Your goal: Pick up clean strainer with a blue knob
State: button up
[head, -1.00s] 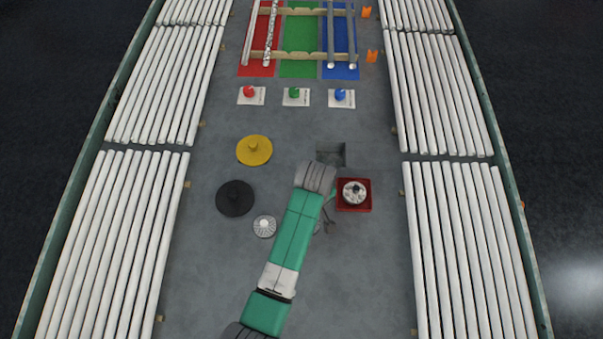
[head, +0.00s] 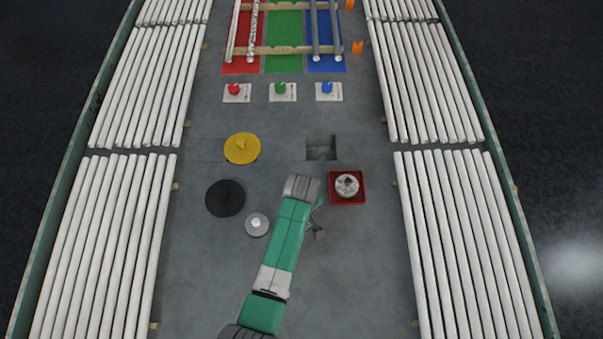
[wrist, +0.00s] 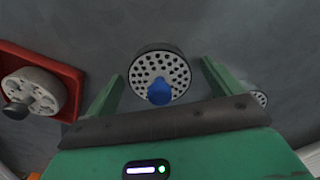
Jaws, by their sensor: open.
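A round, pale grey strainer with many holes (wrist: 180,69) and a blue knob (wrist: 160,92) shows in the wrist view. Its perforated face looks clean. It appears between the two green fingers of my open gripper (wrist: 162,67), with a gap on each side. In the head view I cannot make this strainer out; my arm may hide it. My gripper (head: 318,218) is partly hidden there by my arm, left of and nearer than the red tray.
The red tray (head: 334,200) holds a strainer with a dark knob (head: 347,184). Another strainer (head: 257,225) lies left of my arm. Black (head: 225,198) and yellow (head: 242,148) discs lie farther left. A square recess (head: 320,148) is beyond. White tubes (head: 110,240) line both sides.

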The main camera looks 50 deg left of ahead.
jog(key=c, duration=1.1)
jog(key=shift+r, duration=0.15)
